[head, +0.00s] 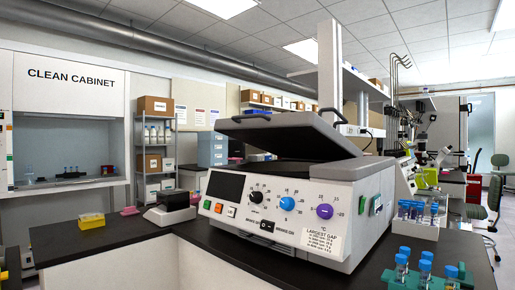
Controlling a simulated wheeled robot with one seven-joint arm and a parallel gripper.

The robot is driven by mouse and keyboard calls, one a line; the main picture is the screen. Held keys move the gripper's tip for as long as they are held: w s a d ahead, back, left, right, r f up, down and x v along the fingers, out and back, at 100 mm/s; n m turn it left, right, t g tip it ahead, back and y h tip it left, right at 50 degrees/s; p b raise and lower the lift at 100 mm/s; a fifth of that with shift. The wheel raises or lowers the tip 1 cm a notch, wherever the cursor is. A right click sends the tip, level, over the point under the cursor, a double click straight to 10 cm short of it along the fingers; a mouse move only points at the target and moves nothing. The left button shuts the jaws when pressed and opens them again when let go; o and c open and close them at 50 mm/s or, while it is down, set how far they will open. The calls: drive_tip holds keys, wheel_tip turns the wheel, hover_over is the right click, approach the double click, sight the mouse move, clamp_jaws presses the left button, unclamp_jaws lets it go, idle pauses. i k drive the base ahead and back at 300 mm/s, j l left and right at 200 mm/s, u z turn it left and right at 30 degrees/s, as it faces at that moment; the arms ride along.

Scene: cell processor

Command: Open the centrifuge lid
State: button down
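The centrifuge (290,215) is a white box with a dark screen, knobs and buttons on its front. It stands on the dark bench at the middle of the head view. Its grey lid (285,131) is raised at a slant, with a dark gap between it and the body. A dark handle (252,120) sits on the lid's left edge. The inside of the centrifuge is mostly hidden by the low viewpoint. My gripper is not visible in this view.
Racks of blue-capped tubes (427,265) stand at the bench's right. A small black-topped device (170,206) and a yellow box (91,220) stand left of the centrifuge. The clean cabinet (70,135) is at the far left. The dark bench top (215,245) is bare in front of the centrifuge.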

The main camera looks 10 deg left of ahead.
sight(305, 134)
drive_tip(key=i+j, duration=0.15)
drive_tip(key=j, duration=0.2)
drive_tip(key=i+j, duration=0.35)
drive_tip(key=j, duration=0.3)
drive_tip(key=i+j, duration=0.15)
drive_tip(key=j, duration=0.2)
drive_tip(key=i+j, duration=0.15)
drive_tip(key=j, duration=0.15)
